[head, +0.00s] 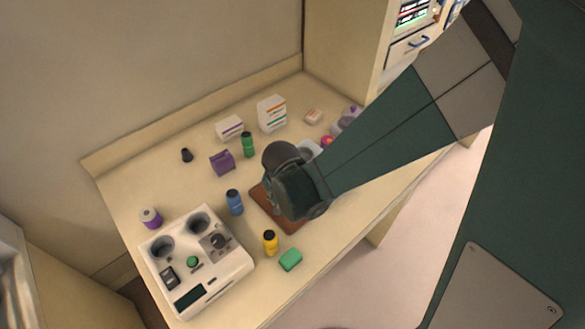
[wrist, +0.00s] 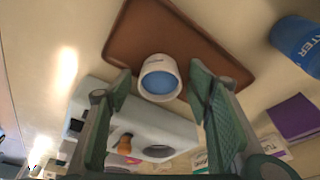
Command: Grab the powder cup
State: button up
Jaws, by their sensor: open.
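The powder cup (wrist: 160,78), a small white cup with blue powder inside, stands on a brown board (wrist: 205,42) in the wrist view. My gripper (wrist: 160,86) is open, with one green finger on either side of the cup and its fingertips close to the rim. I see no clear contact between fingers and cup. In the head view my gripper's dark body hangs over the brown board (head: 262,206) and hides the cup.
A blue bottle (head: 234,202) stands just left of the board; a yellow bottle (head: 270,242) and green block (head: 290,260) are in front. A white machine (head: 196,262) fills the front left. Purple pack (head: 222,162), green bottle (head: 248,145) and boxes (head: 272,113) stand behind.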

dwell(0.5)
jog(key=c, duration=1)
jog(key=shift+o, duration=0.2)
jog(key=shift+r, duration=0.15)
notch_tip(320, 180, up, 10)
jog(key=p, duration=0.1)
dwell(0.7)
